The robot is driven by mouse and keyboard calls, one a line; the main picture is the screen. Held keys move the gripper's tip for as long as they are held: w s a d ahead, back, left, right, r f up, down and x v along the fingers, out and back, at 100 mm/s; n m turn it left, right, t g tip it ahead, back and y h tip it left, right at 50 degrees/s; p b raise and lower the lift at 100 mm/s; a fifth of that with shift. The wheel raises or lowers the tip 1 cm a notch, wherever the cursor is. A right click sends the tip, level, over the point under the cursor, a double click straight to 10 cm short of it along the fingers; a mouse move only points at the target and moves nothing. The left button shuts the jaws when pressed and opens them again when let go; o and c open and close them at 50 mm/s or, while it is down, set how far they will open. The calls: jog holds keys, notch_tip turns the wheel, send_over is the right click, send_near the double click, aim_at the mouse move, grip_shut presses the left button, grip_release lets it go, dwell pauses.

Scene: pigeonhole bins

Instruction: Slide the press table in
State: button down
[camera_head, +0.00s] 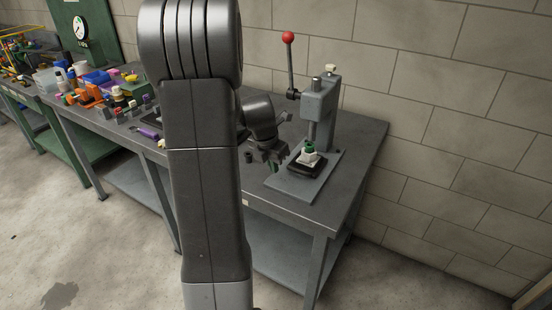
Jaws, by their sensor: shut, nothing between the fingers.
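The grey arbor press (319,105) stands on the right part of the workbench, with its red-knobbed lever (289,62) pointing up. Its flat base plate (291,186) reaches toward the bench's front. The dark press table (305,168) sits on this plate, toward the front of the ram. It carries a pale block with a green part (309,149), close to the foot of the ram. My gripper (272,166) is shut and empty, just left of the press table. A small gap seems to lie between them. My arm hides the bench's middle.
The grey workbench (352,160) ends right of the press, beside a block wall. Several small parts, bottles and bins crowd the bench at left. A small dark cylinder (248,157) stands left of my gripper.

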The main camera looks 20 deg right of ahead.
aim_at(279, 183)
jog(key=x, duration=0.6)
jog(key=shift+w+d+f, duration=0.1)
jog(key=shift+w+d, duration=0.05)
jog(key=shift+d, duration=0.1)
jog(key=shift+w+d+r+p, duration=0.3)
jog(key=shift+d+p, duration=0.1)
jog(key=shift+d, duration=0.1)
jog(key=shift+w+d+r+p, duration=0.3)
jog(key=shift+w+d+p, duration=0.05)
jog(key=shift+d, duration=0.15)
jog(key=shift+w+d+r, duration=0.1)
jog(key=shift+w+d, duration=0.2)
jog(key=shift+d, duration=0.15)
